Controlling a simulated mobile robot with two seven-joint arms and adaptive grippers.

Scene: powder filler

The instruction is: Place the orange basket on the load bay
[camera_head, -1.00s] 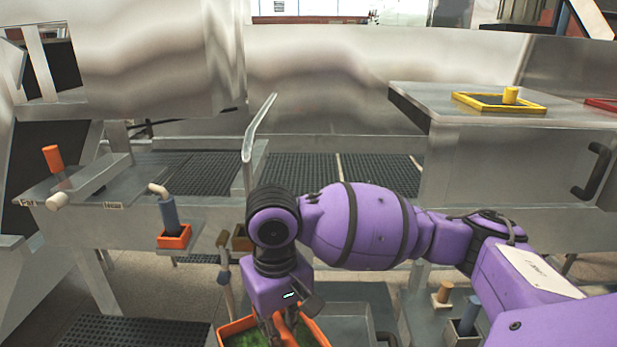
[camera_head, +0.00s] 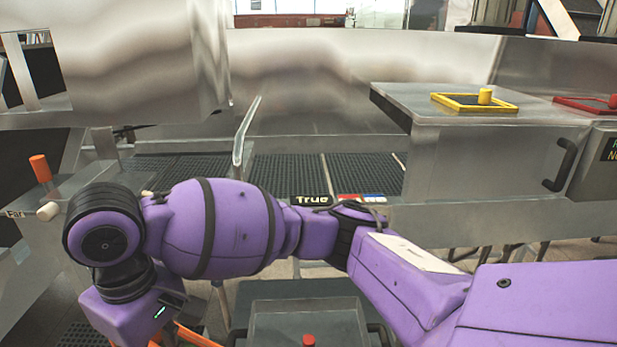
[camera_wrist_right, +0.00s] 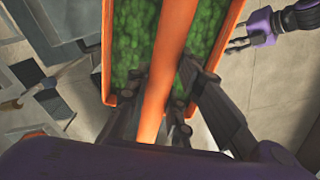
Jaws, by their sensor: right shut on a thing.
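The orange basket (camera_wrist_right: 112,45) fills the top middle of the right wrist view. It has green contents and an orange bar handle across its middle. My right gripper (camera_wrist_right: 165,110) is shut on this handle. In the head view only slivers of the orange basket (camera_head: 195,336) show at the bottom edge, below my purple right wrist. My left gripper (camera_wrist_right: 236,36) is in the right wrist view's top right, apart from the basket, with its fingers spread and empty. No label marks the load bay; dark ribbed mats (camera_head: 290,178) lie on the metal counter beyond my arm.
An orange-topped lever (camera_head: 40,168) stands at left. A small "True" sign (camera_head: 311,200) is on the counter edge.

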